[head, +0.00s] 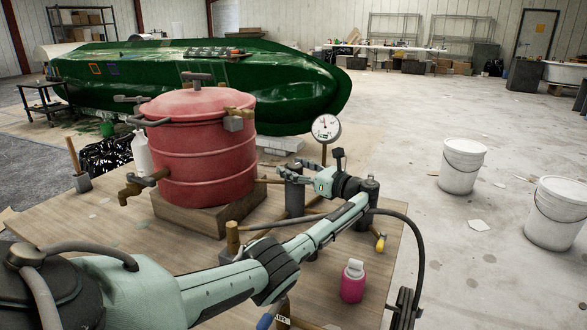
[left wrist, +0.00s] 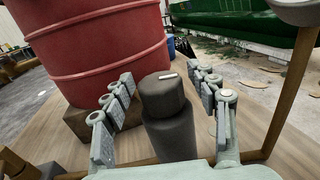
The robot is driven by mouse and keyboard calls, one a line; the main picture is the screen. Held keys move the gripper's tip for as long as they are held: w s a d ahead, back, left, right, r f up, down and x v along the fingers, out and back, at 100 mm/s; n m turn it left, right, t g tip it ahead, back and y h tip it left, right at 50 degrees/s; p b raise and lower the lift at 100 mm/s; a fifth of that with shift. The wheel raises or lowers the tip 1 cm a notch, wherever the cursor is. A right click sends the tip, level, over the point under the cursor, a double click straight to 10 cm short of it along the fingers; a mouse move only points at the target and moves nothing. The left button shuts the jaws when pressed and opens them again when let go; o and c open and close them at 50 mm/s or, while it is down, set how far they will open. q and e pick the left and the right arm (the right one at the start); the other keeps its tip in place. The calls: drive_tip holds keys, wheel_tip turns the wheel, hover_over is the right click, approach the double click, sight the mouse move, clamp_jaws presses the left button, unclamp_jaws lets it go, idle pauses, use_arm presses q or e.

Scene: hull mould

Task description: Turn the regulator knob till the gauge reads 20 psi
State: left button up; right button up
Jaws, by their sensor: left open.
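The dark regulator knob (left wrist: 160,94) has a white mark on top and stands upright on a dark cylindrical body (left wrist: 172,138). In the left wrist view it is between the two spread fingers of my left gripper (left wrist: 161,77), with a visible gap on each side. In the head view my left gripper (head: 290,172) is over the dark regulator body (head: 295,197), and the knob is largely hidden. The round white gauge (head: 326,128) stands on a brown pipe behind the gripper. Its needle is too small to read. My right gripper is not in view.
A red pressure pot (head: 205,150) stands on a wooden block on the table (head: 180,245), close to the left gripper. A pink bottle (head: 353,283) and a yellow-handled valve (head: 380,243) are near the right edge. Brown pipes run around the regulator. White buckets (head: 462,168) stand on the floor.

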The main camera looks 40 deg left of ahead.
sight(294, 165)
use_arm(q)
wheel_tip(294, 165, up, 10)
drive_tip(key=shift+r, duration=0.1)
idle(0.5)
